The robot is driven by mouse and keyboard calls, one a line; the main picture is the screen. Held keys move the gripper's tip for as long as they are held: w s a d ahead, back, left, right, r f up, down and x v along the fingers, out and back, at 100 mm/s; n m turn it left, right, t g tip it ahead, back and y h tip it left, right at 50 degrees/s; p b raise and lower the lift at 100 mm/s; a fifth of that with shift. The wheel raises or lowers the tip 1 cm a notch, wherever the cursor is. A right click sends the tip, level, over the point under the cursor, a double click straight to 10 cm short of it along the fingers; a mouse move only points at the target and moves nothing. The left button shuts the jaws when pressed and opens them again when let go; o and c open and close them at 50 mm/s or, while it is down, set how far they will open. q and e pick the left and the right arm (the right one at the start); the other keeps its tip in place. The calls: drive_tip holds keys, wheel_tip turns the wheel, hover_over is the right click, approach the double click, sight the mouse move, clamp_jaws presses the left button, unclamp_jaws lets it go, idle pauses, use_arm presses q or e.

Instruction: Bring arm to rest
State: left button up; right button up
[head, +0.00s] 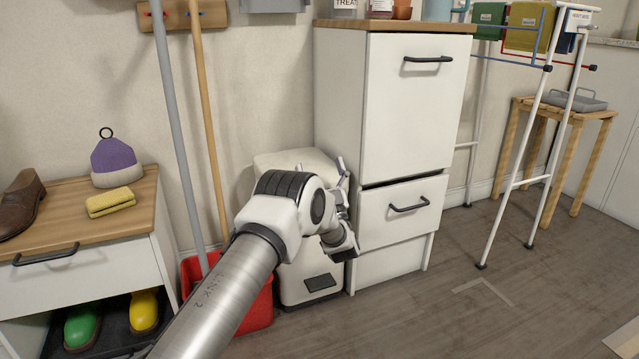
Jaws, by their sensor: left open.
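My left arm reaches in from the bottom of the head view. Its gripper (343,201) is beside the left edge of the white cabinet (415,105), close to its lower drawer (402,209). The gripper is open, and I see nothing between its fingers. I cannot tell whether it touches the cabinet. The drawer front stands out a little, with a dark gap above it. My right gripper is not in view.
A white pedal bin (308,285) stands behind my arm, left of the cabinet. A red bucket (257,311) sits near two leaning poles. A low shoe cabinet (80,285) is at the left. A drying rack (517,185) stands right; the floor before it is clear.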

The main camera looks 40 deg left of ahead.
use_arm(q)
drive_tip(key=shift+r, duration=0.1)
idle(0.4)
drive_tip(key=shift+r, duration=0.15)
drive_tip(key=w+d+m+t+h+p, duration=0.1)
drive_tip(key=d+m+t+h+p, duration=0.45)
drive_tip(key=p, duration=0.25)
drive_tip(key=s+d+f+m+g+h+p, duration=0.25)
drive_tip(key=s+d+f+m+h, duration=0.2)
drive_tip(key=d+f+h, duration=0.4)
drive_tip(key=s+d+f+m+g+h+p, duration=0.2)
drive_tip(key=s+d+f+m+h+p, duration=0.25)
drive_tip(key=f, duration=0.65)
drive_tip(key=s+d+f+n+g+h, duration=0.1)
drive_tip(key=s+d+f+g+h, duration=0.3)
drive_tip(key=s, duration=0.8)
drive_tip(key=s+d+f+n+g+p, duration=0.1)
drive_tip(key=s+d+g, duration=0.3)
drive_tip(key=s, duration=0.7)
drive_tip(key=s+d+f+n+g+h, duration=0.15)
drive_tip(key=s+g, duration=0.45)
drive_tip(key=s, duration=0.6)
wheel_tip(320, 180, up, 37)
drive_tip(key=m+p, duration=0.1)
drive_tip(key=p, duration=3.6)
drive_tip(key=shift+w+d+t+p, duration=0.2)
drive_tip(key=shift+w+t+p, duration=0.1)
drive_tip(key=shift+w+p, duration=0.05)
